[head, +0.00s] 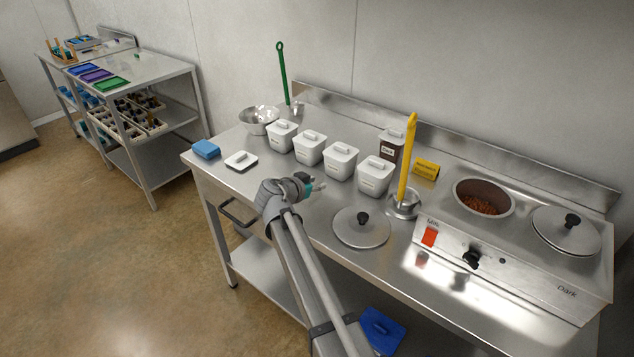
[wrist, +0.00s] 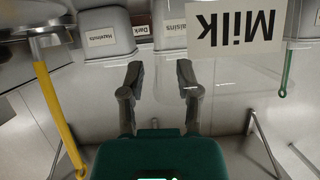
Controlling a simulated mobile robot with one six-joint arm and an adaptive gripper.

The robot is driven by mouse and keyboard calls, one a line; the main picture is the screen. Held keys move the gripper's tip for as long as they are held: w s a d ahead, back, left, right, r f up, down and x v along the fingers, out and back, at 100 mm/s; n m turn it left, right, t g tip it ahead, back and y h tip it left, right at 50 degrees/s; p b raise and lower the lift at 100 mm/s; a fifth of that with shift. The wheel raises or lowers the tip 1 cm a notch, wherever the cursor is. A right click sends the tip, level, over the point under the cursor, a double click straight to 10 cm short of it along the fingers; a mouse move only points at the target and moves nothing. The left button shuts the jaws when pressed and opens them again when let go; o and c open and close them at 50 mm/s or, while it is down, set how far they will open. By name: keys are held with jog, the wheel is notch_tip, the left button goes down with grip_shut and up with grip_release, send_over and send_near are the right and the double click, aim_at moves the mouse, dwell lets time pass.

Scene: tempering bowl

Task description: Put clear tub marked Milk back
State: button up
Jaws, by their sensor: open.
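The Milk label (wrist: 236,28) shows large and upside down at the upper right of the wrist view. It is on a see-through tub whose faint edges are hard to follow. My gripper (wrist: 159,67) is open with nothing visible between its fingers; the label lies to the right of them in that view. In the head view my gripper (head: 312,187) is over the front of the steel table (head: 290,222). The clear Milk tub is not plain there. A flat white lid-like shape with a dark rim (head: 241,160) is left of my gripper; I cannot tell whether it belongs to the tub.
Several white lidded tubs (head: 309,149) stand in a row behind my gripper. A Dark tub (head: 391,146) is at the back. A steel bowl (head: 259,120), blue sponge (head: 206,149), round lid (head: 361,226) and yellow tool (head: 407,165) surround it. The melter (head: 510,262) fills the right.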

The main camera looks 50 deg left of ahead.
jog(key=p+v, duration=0.4)
jog(key=v, duration=0.7)
jog(key=shift+o, duration=0.2)
jog(key=shift+d, duration=0.1)
dwell(2.2)
